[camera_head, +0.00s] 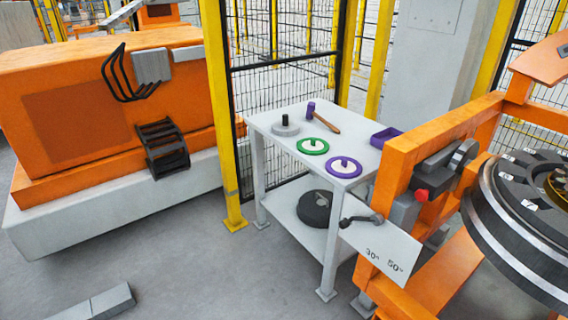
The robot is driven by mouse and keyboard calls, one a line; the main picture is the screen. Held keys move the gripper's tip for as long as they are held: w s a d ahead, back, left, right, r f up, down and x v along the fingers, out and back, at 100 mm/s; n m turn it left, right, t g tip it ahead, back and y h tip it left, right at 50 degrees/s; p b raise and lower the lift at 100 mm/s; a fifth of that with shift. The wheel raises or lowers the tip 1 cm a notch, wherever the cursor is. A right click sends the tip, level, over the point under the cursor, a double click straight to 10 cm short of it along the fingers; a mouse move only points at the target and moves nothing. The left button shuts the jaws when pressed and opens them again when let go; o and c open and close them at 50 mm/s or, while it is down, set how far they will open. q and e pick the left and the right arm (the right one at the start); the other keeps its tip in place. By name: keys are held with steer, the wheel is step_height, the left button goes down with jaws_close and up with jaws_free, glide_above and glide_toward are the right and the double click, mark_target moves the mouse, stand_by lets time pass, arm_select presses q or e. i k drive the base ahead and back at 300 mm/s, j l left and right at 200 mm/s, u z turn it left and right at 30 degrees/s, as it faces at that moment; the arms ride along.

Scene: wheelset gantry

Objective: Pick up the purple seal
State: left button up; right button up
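The purple seal (344,167) is a purple ring with a white disc and a purple knob in its middle. It lies flat on the top of the white table (272,123), near the front right part. A green seal (313,146) of like shape lies just behind it to the left, apart from it. Neither of my grippers shows in the head view.
An orange frame (440,130) with a wheel stands close at the right. Open floor (215,265) lies front left.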

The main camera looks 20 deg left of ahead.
mark_target(342, 167)
steer(key=u, duration=0.15)
steer(key=i+j+z, duration=0.15)
steer(key=z, duration=0.25)
steer(key=i+j+z, duration=0.1)
steer(key=z, duration=0.25)
steer(key=j+z, duration=0.25)
steer(key=z, duration=0.15)
steer(key=i+j+z, duration=0.1)
steer(key=j+z, duration=0.15)
steer(key=z, duration=0.15)
